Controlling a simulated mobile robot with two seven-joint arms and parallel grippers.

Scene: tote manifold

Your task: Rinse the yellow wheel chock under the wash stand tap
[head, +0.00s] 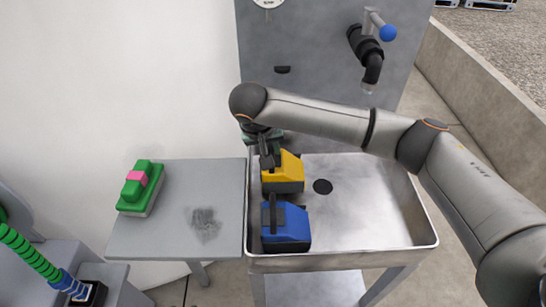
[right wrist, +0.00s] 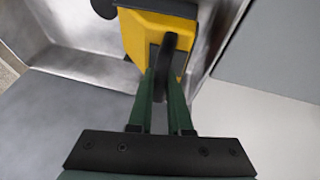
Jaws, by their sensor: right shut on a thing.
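The yellow wheel chock (head: 284,174) is in the left part of the wash stand basin (head: 390,213). My right gripper (head: 268,158) is shut on its dark handle; the right wrist view shows the green fingers (right wrist: 161,98) on either side of the handle, below the yellow body (right wrist: 158,35). I cannot tell whether the chock touches the basin floor. The tap (head: 371,68) with a blue knob is on the back panel, to the right of and above the chock. No water shows at its spout. My left gripper is not in view.
A blue wheel chock (head: 287,229) stands in the basin just in front of the yellow one. The drain (head: 322,186) lies to the right, with bare basin beyond.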

